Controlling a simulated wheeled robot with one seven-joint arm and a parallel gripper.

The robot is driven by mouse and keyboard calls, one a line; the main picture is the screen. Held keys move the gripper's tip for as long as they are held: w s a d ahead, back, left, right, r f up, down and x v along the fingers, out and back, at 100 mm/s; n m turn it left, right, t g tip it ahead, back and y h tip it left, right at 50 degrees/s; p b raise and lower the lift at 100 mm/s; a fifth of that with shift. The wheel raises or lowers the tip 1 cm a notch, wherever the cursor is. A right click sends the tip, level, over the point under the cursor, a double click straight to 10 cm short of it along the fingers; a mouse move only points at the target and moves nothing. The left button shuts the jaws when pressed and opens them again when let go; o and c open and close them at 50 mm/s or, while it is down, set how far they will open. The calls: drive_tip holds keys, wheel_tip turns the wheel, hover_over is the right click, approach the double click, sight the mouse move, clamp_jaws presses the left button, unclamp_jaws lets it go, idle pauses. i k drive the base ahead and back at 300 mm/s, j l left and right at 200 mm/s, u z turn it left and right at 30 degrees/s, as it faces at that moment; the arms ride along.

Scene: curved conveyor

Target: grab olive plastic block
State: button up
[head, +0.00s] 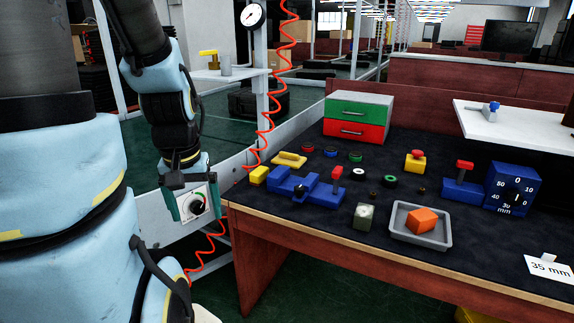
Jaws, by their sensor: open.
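The olive plastic block (364,216) sits upright on the dark table top near its front edge, just left of a grey tray. It is small and boxy, with a paler round mark on its top. My gripper (192,216) hangs to the left of the table, pointing down, with its teal fingers apart. It is well away from the block, and nothing shows held between the fingers. A panel with a dial shows behind the fingers.
The grey tray (403,234) holds an orange block (422,220). A blue fixture with a red knob (337,174) stands behind and left of the olive block. Several coloured rings, a yellow block with a red button (415,162) and a blue gauge box (512,190) stand farther back.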

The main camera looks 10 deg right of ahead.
sight(364, 213)
drive_tip(key=l+u, duration=0.1)
drive_tip(key=l, duration=0.55)
drive_tip(key=k+l, duration=0.1)
drive_tip(key=l, duration=0.5)
drive_tip(key=l+u, duration=0.15)
drive_tip(key=l, duration=0.45)
drive_tip(key=k, duration=0.05)
